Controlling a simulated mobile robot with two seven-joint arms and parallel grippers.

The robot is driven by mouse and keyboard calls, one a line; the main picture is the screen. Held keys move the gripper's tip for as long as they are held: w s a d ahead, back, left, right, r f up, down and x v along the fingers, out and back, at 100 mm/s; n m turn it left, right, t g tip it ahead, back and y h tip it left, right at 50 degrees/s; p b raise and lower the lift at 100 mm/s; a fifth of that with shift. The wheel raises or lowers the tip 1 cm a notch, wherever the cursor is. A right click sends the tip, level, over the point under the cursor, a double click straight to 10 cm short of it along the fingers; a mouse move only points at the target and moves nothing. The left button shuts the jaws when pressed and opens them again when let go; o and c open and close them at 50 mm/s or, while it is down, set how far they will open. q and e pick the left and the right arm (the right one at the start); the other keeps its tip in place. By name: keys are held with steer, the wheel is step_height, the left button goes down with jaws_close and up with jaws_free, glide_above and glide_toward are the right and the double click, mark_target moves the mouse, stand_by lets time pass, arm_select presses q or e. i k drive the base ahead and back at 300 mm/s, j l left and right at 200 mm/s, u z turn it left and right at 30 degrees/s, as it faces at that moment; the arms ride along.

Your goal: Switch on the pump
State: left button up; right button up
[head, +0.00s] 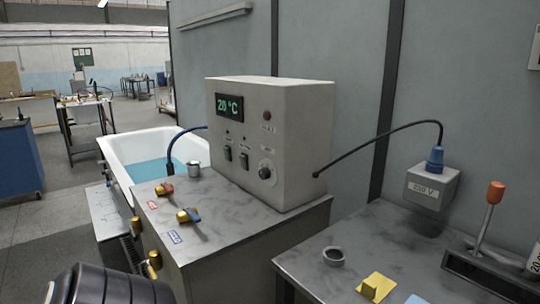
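A grey control box (295,125) stands on a metal cabinet. Its display (230,105) reads 20 °C in green. Below the display are two small dark switches, a left one (228,153) and a right one (244,160). Their labels are too small to read, so I cannot tell which belongs to the pump, nor their positions. To their right are a dark red lamp (267,116), which looks unlit, and a round knob (265,172). A black cable runs from the box to a blue plug (435,159) in a 220 V socket box (431,191). Neither gripper is in view.
Brass valves with red (164,188) and blue (189,216) labels and a metal cup (194,169) sit before the box. A bathtub (125,150) holds water behind.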

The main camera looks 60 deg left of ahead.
mark_target(226, 151)
steer(key=u, duration=2.25)
steer(key=i+j, duration=0.15)
steer(key=j, duration=0.2)
steer(key=i+j, duration=0.15)
steer(key=j, duration=0.15)
steer(key=i+j, duration=0.15)
steer(key=j, duration=0.2)
steer(key=i+j, duration=0.15)
steer(key=j, duration=0.15)
steer(key=i+j, duration=0.15)
steer(key=j, duration=0.2)
steer(key=z, duration=1.65)
